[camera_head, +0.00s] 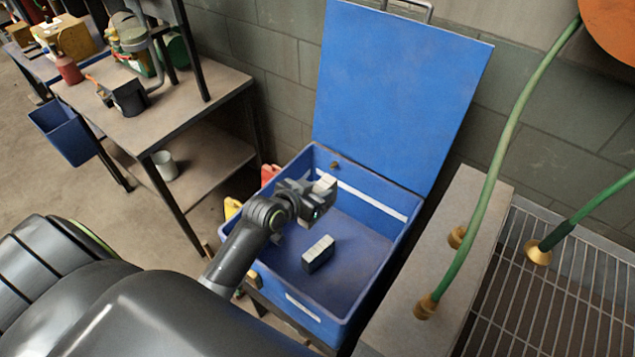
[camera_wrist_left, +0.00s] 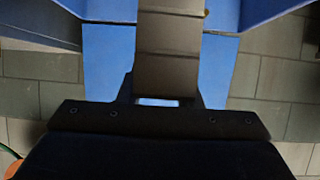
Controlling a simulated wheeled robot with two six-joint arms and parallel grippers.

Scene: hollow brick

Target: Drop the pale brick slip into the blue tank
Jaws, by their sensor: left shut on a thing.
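The blue tank (camera_head: 365,248) stands open in the head view, its blue lid (camera_head: 400,90) raised against the wall behind. My left gripper (camera_head: 318,192) is over the inside of the tank and shut on a pale brick slip (camera_head: 326,182). The gripper hides part of that slip. Another block (camera_head: 318,253) with a pale top and dark side lies on the tank floor, below and apart from the gripper. My right gripper is not in view.
A workbench (camera_head: 190,90) with tools and a cup (camera_head: 165,165) on its lower shelf stands to the left. A grey ledge (camera_head: 440,270), green hoses (camera_head: 505,130) with brass ends and a metal grate (camera_head: 560,290) are on the right. Red and yellow items sit beside the tank.

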